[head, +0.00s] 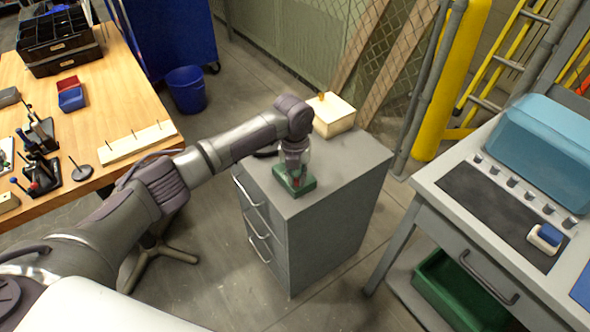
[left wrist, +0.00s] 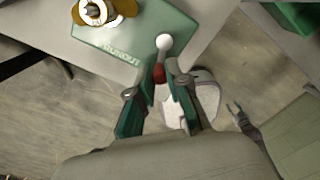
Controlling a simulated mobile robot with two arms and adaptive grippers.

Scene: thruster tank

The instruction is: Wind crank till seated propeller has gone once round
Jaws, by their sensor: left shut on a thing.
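A green runout stand (head: 297,184) sits on top of a grey drawer cabinet (head: 330,185). In the left wrist view its green top (left wrist: 125,42) carries the lettering RUNOUT. A brass-coloured propeller with a white hub (left wrist: 95,12) sits on it, partly cut off by the frame's top edge. The crank's red handle (left wrist: 159,73) and a white ball (left wrist: 164,42) show at the stand's edge. My left gripper (head: 294,176) is shut on the red handle, its green fingers around it in the left wrist view (left wrist: 158,86). In the head view the gripper hides the propeller.
A cream box (head: 331,116) with a brass-coloured piece on top stands behind on the cabinet. At right, a bench (head: 440,180) holds a blue tank (head: 550,140) and a dark mat (head: 495,212). At left, a wooden table (head: 105,110) holds bins and tools. The cabinet's front right top is clear.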

